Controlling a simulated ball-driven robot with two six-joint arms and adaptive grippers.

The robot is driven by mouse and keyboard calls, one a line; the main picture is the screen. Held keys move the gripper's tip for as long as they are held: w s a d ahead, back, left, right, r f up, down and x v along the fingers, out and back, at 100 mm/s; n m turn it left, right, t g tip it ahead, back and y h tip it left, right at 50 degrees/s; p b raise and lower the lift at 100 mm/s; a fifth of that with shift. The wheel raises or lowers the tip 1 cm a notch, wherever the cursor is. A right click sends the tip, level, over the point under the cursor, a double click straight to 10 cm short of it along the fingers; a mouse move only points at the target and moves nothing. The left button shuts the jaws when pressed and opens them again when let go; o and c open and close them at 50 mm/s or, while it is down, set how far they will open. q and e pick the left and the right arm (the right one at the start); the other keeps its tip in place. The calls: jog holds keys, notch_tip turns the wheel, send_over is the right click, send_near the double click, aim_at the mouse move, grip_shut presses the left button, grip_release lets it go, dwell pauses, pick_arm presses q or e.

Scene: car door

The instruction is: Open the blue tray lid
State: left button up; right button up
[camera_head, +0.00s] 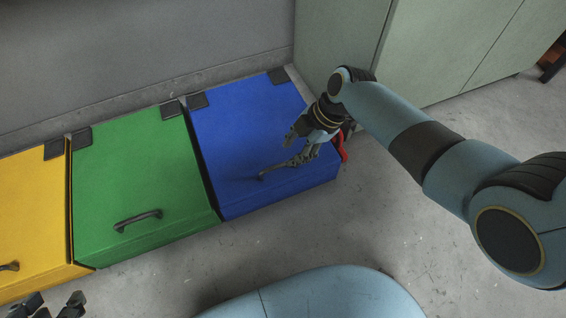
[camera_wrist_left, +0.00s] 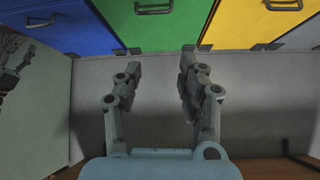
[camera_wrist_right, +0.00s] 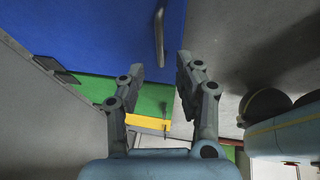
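The blue tray lid (camera_head: 240,125) is the rightmost of three coloured lids in the head view and lies closed. Its dark handle (camera_head: 270,173) is near the front edge. My right gripper (camera_head: 294,148) is over the lid's right part, close to the handle and partly covering it. In the right wrist view the grey handle (camera_wrist_right: 159,38) lies ahead of my open fingers (camera_wrist_right: 160,70), roughly in line with the gap, with nothing between the fingertips. My left gripper (camera_head: 55,306) is low at the left edge of the head view. The left wrist view shows it open and empty (camera_wrist_left: 160,65).
A green lid (camera_head: 135,170) and a yellow lid (camera_head: 30,215), each with a handle, stand left of the blue one. A grey wall is behind, and pale green cabinets (camera_head: 430,45) stand at the back right. The floor in front is clear.

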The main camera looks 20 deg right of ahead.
aim_at(280, 165)
jog(key=b+x, duration=0.2)
jog(key=x, duration=0.2)
jog(key=shift+s+d+f, duration=0.1)
jog(key=shift+s, duration=0.05)
jog(key=shift+b+x, duration=0.75)
jog(key=shift+x, duration=0.25)
pick_arm(q)
jog(key=w+d+r+m+t+h, duration=0.1)
jog(key=w+r+t, duration=0.4)
jog(key=t, duration=0.2)
jog(key=shift+d+r, duration=0.15)
jog(key=shift+r, duration=0.25)
pick_arm(e)
grip_shut()
